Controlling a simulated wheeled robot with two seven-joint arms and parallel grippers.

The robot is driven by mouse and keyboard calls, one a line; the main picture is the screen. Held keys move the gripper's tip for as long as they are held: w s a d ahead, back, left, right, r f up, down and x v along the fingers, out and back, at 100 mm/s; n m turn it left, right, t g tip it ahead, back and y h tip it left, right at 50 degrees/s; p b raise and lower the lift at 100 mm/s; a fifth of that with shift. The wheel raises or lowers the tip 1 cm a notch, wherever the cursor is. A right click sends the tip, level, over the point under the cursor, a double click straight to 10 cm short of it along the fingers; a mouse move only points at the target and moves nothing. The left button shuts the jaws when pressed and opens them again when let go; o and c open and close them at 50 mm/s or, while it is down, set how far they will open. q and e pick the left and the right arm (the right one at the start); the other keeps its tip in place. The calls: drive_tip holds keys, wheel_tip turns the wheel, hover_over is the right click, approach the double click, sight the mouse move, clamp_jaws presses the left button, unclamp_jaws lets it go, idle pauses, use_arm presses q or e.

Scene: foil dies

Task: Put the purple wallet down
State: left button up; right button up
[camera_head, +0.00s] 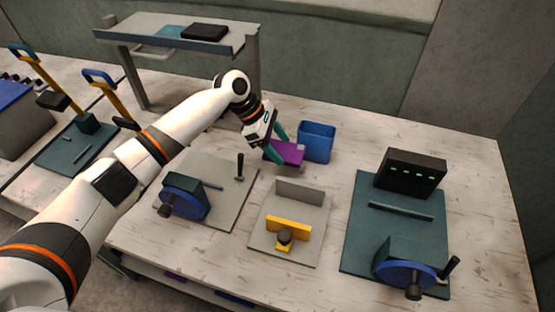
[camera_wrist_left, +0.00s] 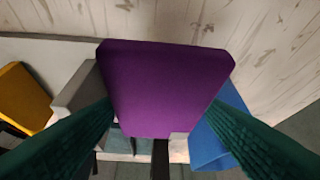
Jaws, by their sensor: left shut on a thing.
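The purple wallet (camera_head: 287,153) is a flat purple slab, seen in the head view near the middle of the bench, just left of the blue bin. My left gripper (camera_head: 276,144) has green fingers and is shut on the wallet. In the left wrist view the wallet (camera_wrist_left: 165,85) fills the middle, with a green finger at each side. Whether the wallet touches the bench top (camera_head: 330,190) is hard to tell. My right gripper is not in view.
A blue bin (camera_head: 317,142) stands right beside the wallet. A grey fixture with a yellow block (camera_head: 289,228) lies in front. A teal plate (camera_head: 360,250) with a blue-wheeled device is at right. A blue-wheeled device (camera_head: 184,197) sits at left. A raised shelf (camera_head: 150,28) stands behind.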

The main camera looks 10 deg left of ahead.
sight(286, 172)
use_arm(q)
wheel_tip(286, 172, down, 3)
drive_tip(key=shift+w+r, duration=0.1)
drive_tip(key=shift+w, duration=0.05)
wheel_tip(286, 172, down, 4)
drive_tip(key=shift+r, duration=0.15)
drive_tip(key=shift+f, duration=0.25)
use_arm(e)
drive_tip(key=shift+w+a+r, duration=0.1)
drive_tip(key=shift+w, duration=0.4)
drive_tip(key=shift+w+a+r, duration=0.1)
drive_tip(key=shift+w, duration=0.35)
use_arm(q)
drive_tip(key=shift+f, duration=0.1)
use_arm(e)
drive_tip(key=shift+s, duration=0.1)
use_arm(q)
drive_tip(key=o, duration=0.7)
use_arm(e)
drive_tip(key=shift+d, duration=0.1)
